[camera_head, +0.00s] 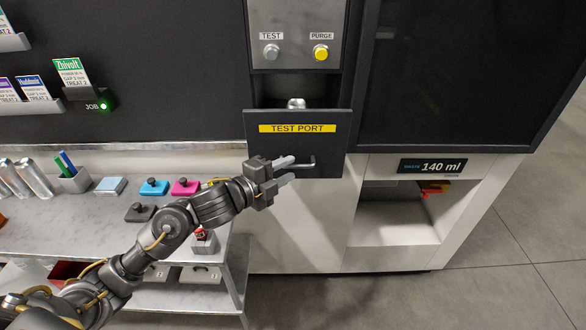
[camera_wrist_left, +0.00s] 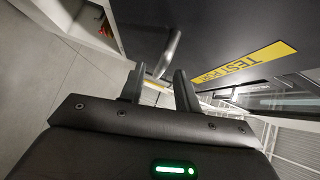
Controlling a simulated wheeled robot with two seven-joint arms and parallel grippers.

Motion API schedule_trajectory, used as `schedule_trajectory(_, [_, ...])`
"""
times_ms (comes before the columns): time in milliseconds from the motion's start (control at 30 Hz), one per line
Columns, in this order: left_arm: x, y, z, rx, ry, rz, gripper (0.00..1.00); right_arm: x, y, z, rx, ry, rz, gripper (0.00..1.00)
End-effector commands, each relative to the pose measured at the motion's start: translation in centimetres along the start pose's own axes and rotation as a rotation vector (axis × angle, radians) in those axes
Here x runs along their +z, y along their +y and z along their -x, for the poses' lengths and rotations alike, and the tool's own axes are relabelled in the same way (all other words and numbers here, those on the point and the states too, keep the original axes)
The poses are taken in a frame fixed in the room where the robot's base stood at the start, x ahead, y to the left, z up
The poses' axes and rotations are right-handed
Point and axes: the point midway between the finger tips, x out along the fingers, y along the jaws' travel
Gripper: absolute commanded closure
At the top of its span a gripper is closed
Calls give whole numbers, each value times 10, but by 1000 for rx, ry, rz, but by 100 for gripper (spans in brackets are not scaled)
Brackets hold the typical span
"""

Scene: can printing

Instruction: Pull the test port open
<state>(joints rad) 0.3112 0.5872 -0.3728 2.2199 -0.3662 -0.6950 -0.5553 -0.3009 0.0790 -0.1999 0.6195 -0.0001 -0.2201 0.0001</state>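The test port (camera_head: 297,150) is a dark front panel with a yellow TEST PORT label (camera_head: 297,128). A dark recess shows above its top edge, with a silver piece (camera_head: 296,103) behind it. A bar handle (camera_head: 308,164) sticks out from the panel's lower right part. My left gripper (camera_head: 292,169) is at the handle, its fingers pointing right. In the left wrist view the fingers (camera_wrist_left: 159,70) are apart and the handle (camera_wrist_left: 171,50) lies just ahead of or between their tips. I cannot tell whether they touch it. My right gripper is not in view.
Above the port are a grey TEST button (camera_head: 271,52) and a yellow PURGE button (camera_head: 320,53). A waste bay (camera_head: 395,225) is at the lower right. A metal bench (camera_head: 85,230) with cans and coloured blocks is at the left. The floor at right is clear.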

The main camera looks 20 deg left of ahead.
Motion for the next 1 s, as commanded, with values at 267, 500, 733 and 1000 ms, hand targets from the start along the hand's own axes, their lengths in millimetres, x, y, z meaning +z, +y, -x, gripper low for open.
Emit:
schedule_trajectory(267, [0,3,54,3,1,-4,68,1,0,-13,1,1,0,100])
schedule_trajectory(500, [0,1,76,2,1,-1,68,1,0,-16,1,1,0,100])
schedule_trajectory(733, [0,1,77,1,1,0,68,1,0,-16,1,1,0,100])
schedule_trajectory(1000, [0,1,77,1,1,1,68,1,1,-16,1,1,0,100])
